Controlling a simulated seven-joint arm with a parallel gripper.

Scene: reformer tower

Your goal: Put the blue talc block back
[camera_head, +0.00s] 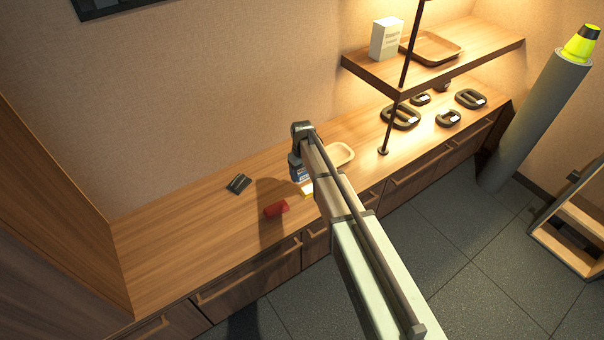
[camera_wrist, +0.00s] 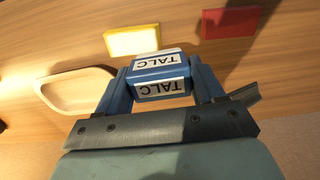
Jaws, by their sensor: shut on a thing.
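The blue talc block (camera_wrist: 160,88) has white labels reading TALC. In the wrist view it sits between the two blue fingers of my gripper (camera_wrist: 161,72), which is shut on it. In the head view my gripper (camera_head: 299,170) is over the wooden counter, and the block is mostly hidden by my arm. I cannot tell whether the block touches the counter. A yellow block (camera_wrist: 132,42) and a red block (camera_wrist: 230,22) lie on the counter close by.
A pale wooden tray (camera_head: 341,155) lies right of my gripper. A small dark object (camera_head: 238,184) lies to the left. Several dark trays (camera_head: 400,117) stand further right, beyond a thin post (camera_head: 384,150) under a shelf (camera_head: 490,42). The counter's left part is clear.

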